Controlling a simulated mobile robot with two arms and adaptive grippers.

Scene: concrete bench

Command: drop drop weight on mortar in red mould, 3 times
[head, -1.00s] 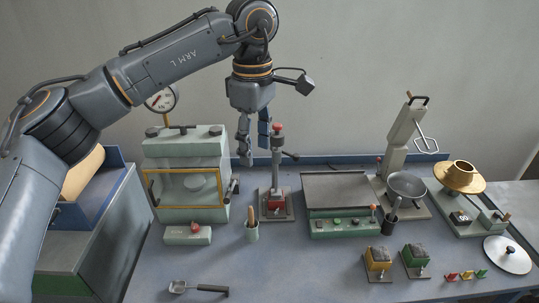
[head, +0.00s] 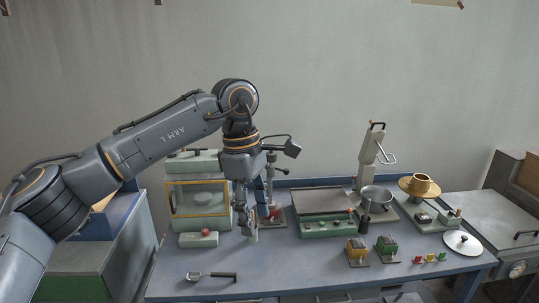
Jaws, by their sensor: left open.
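The drop weight (head: 270,178) is on an upright stand at the back of the bench. It is partly hidden behind my left gripper. The red mould (head: 274,211) sits at the foot of that stand, and the mortar inside it cannot be made out. My left gripper (head: 251,228) is open and points down, just in front and to the left of the stand. Its fingertips are low, at the small cup (head: 253,238), which they partly cover. Whether they touch the cup's wooden-handled tool cannot be told. My right gripper is not in view.
A green-fronted table unit (head: 327,228) and a metal bowl (head: 377,194) are to the right. Yellow (head: 357,250) and green (head: 387,246) moulds stand right of centre. A scoop (head: 212,276) lies at the front, with clear bench around it.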

